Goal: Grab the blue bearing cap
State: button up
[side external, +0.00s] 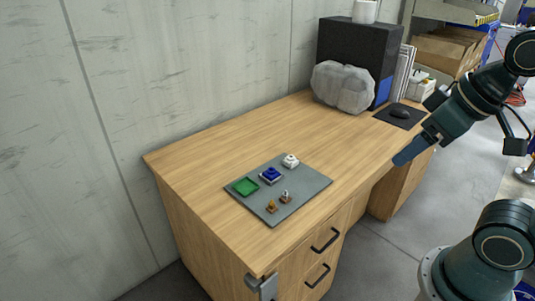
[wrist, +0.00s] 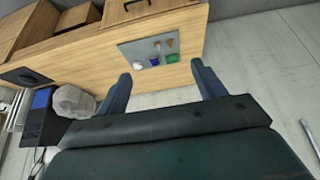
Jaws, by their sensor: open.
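The blue bearing cap (side external: 271,175) sits on a grey mat (side external: 300,195) on the wooden desk, between a green part (side external: 246,186) and a white part (side external: 291,160). It also shows small in the wrist view (wrist: 154,62), between the white part (wrist: 140,65) and the green part (wrist: 171,59). Two small brownish parts (side external: 271,206) (side external: 286,197) stand near the mat's front edge. My gripper (side external: 402,158) is well to the right of the mat, past the desk's front edge. In the wrist view my gripper (wrist: 160,75) is open, its two fingers apart and nothing between them.
On the desk's far end are a dark computer case (side external: 350,50), a translucent grey bag (side external: 343,87) and a mouse (side external: 400,112) on a black pad. A wall (side external: 150,70) runs behind the desk. The desktop around the mat is clear.

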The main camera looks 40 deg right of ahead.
jog(key=shift+w, duration=0.1)
jog(key=w+d+r+n+g, duration=0.1)
jog(key=w+r+n, duration=0.1)
jog(key=w, duration=0.4)
jog(key=w+r+n+g, duration=0.1)
jog(key=w+r+n, duration=0.15)
jog(key=w, duration=0.35)
jog(key=n+g, duration=0.4)
jog(key=n, duration=1)
send_over(271, 172)
notch_tip(271, 172, down, 24)
jog(key=shift+w+d+f+m, duration=0.1)
jog(key=shift+w+d+m, duration=0.15)
jog(key=shift+w+d, duration=0.15)
jog(key=shift+f, duration=0.1)
jog(key=shift+f, duration=4.2)
